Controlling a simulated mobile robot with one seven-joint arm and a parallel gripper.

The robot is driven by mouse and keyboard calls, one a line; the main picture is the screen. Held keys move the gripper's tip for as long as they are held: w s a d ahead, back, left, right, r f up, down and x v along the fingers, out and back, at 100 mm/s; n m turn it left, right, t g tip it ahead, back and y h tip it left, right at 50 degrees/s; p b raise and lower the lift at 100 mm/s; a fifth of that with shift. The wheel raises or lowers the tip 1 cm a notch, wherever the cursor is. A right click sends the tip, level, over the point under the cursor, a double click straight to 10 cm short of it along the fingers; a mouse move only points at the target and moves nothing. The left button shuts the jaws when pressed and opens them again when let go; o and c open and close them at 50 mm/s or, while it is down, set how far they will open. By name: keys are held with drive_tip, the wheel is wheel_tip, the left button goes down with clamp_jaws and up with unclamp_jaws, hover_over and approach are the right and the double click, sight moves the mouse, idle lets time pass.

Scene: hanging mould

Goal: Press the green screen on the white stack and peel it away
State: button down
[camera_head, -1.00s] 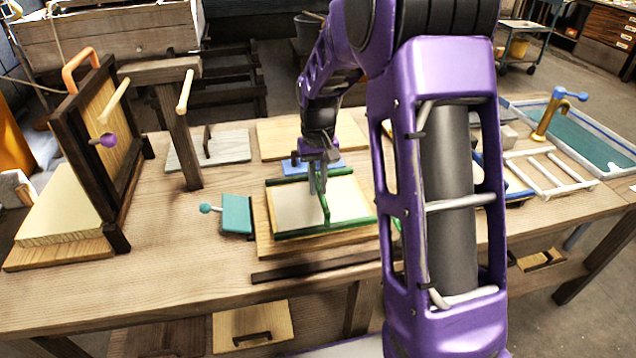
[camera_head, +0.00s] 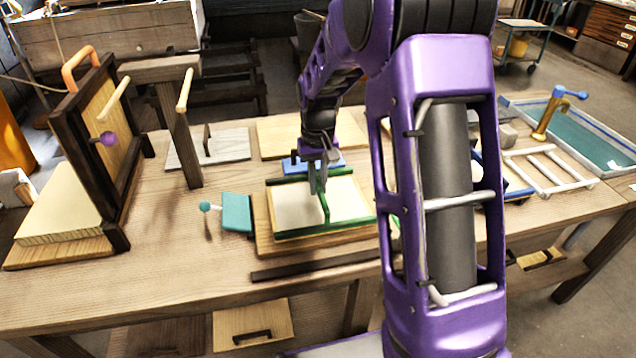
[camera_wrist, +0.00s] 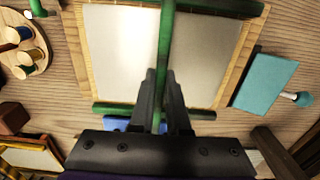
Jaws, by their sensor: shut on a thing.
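The green screen (camera_head: 326,205) is a frame with green bars at its near and far edges and a green bar handle across its middle. It lies over a pale panel on a wooden board (camera_head: 262,232) at the middle of the bench. My gripper (camera_head: 316,182) is shut on the handle toward its far part. In the wrist view, the fingers (camera_wrist: 160,95) straddle the green handle, with pale surface (camera_wrist: 120,50) on both sides. The cream-white stack (camera_head: 58,205) sits on a wooden base at the far left. Whether the screen touches the panel beneath is unclear.
A dark upright frame (camera_head: 122,165) with pegs stands beside the stack. A teal paddle (camera_head: 237,212) with a round knob lies left of the board. A blue block (camera_head: 298,166) is behind the screen. A white rack (camera_head: 552,168) and tray (camera_head: 590,140) are at right.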

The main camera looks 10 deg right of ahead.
idle(0.7)
drive_tip(key=shift+r+p, duration=1)
drive_tip(key=shift+r, duration=0.15)
drive_tip(key=shift+r, duration=0.1)
wheel_tip(320, 180, up, 7)
drive_tip(key=p, duration=0.5)
